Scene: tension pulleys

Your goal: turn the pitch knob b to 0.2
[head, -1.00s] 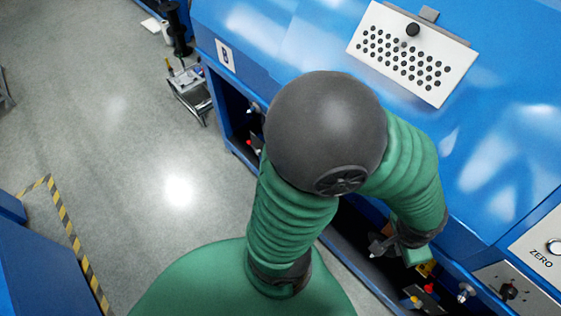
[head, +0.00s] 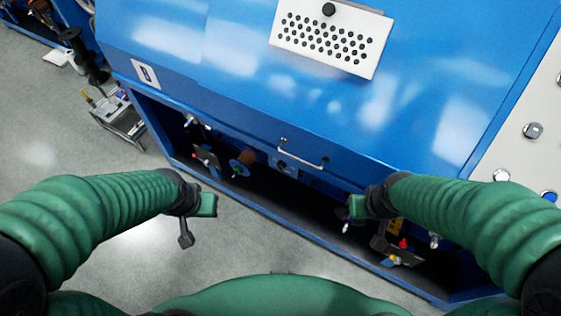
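No knob in view is labelled as pitch knob b, and I cannot tell which one it is. Silver round knobs (head: 533,130) sit on the pale panel (head: 520,105) at the right edge; a blue one (head: 548,196) is partly cut off. My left gripper (head: 193,222) hangs over the floor, left of the machine's open bay, touching nothing visible. My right gripper (head: 352,212) is in front of the bay, left of the panel and apart from its knobs. Neither gripper's fingers show clearly enough to tell open from shut, and no held object is visible.
The blue machine (head: 230,60) fills the back, with a perforated white plate (head: 328,40) and a handle (head: 303,157). Its dark lower bay holds small fittings, including a pulley-like part (head: 242,163). A metal cart (head: 120,118) stands at left.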

